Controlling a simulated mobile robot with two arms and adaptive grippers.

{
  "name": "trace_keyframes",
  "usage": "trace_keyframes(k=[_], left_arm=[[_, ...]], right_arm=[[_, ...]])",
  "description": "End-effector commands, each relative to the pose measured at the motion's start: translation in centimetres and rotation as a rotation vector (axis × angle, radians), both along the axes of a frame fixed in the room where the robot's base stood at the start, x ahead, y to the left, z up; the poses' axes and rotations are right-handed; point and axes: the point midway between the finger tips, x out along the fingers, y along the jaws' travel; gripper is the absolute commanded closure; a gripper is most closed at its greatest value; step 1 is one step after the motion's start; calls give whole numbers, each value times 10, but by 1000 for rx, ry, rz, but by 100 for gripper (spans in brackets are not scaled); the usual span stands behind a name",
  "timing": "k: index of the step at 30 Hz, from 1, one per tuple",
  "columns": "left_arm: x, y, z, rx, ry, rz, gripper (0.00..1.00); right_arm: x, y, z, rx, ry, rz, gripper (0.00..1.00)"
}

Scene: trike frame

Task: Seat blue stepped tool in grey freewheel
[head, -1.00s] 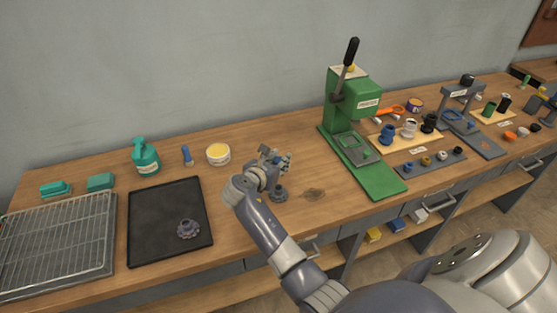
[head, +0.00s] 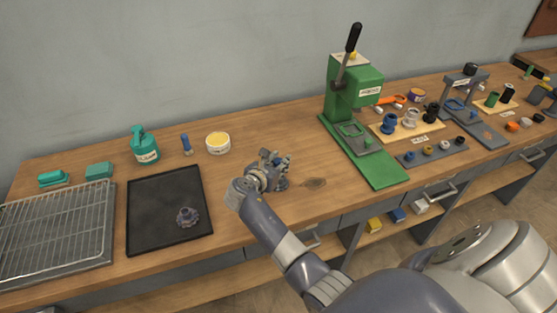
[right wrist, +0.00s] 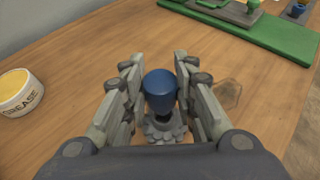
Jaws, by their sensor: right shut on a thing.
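My right gripper (head: 277,163) is over the bench, right of the black tray. In the right wrist view its fingers (right wrist: 158,72) are shut on the blue stepped tool (right wrist: 160,88), whose rounded blue top faces the camera. The grey toothed freewheel (right wrist: 166,132) lies on the bench directly below the tool. In the head view the freewheel (head: 281,185) shows partly below the fingers. The tool looks roughly upright and in line with it. The tool's lower end is hidden, so I cannot tell whether it is inside the freewheel. My left gripper is not in view.
The black tray (head: 150,220) holds a dark toothed part (head: 187,217). A grease tub (head: 218,142), a small blue item (head: 186,144) and a teal bottle (head: 144,147) stand behind. The green press (head: 352,100) stands to the right. Bench around the freewheel is clear.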

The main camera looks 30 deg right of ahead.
Motion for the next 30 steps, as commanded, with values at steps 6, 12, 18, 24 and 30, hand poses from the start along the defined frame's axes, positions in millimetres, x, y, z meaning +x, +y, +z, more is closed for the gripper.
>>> trace_keyframes(k=[6,12,18,24,30], left_arm=[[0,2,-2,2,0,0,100],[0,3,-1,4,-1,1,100],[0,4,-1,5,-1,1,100],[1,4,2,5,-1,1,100],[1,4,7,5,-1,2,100]], right_arm=[[0,0,-3,-1,-1,0,100],[0,0,-2,-1,-1,0,100],[0,0,-2,-1,-1,0,100],[0,0,-1,-1,-1,0,100],[0,0,-1,-1,-1,1,100]])
